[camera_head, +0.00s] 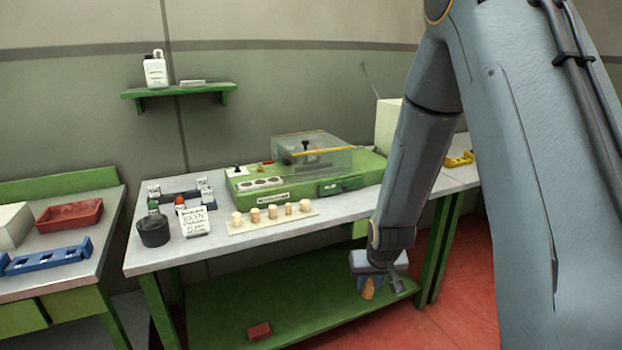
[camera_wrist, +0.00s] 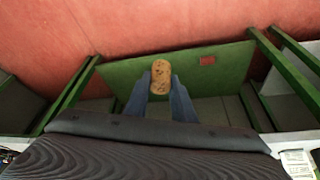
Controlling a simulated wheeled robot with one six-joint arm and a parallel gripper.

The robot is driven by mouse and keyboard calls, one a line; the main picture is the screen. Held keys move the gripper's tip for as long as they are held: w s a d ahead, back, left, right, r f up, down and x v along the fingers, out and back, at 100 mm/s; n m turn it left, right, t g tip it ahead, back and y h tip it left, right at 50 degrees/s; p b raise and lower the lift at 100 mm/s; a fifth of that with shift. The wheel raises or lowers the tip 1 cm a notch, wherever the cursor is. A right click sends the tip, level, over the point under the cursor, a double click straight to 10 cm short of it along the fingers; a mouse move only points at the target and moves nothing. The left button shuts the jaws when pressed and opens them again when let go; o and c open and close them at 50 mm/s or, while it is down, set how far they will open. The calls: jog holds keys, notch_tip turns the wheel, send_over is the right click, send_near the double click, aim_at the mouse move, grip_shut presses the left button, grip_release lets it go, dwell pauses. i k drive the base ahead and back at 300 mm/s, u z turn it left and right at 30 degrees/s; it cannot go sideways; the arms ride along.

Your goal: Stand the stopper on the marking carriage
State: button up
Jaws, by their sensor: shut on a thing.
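My gripper (camera_head: 368,284) hangs in front of the table's front edge, over the lower green shelf in the picture. It is shut on a tan cork stopper (camera_head: 368,289). The stopper also shows between the blue fingertips in the wrist view (camera_wrist: 161,75). The green marking machine (camera_head: 300,190) stands at the back of the table under a clear cover (camera_head: 330,152). A pale carriage plate with dark round spots (camera_head: 262,184) appears on its front left; I cannot tell for certain that this is the marking carriage.
A pale board (camera_head: 272,223) with several cork stoppers lies in front of the machine. A dark cup (camera_head: 153,231), small bottles and a handwritten card (camera_head: 194,222) stand at the left. A red block (camera_head: 259,331) lies on the lower shelf (camera_head: 300,305). The table's front right is clear.

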aim_at(259, 181)
jog(key=z, duration=1.3)
jog(key=i, duration=1.35)
jog(key=u, duration=2.35)
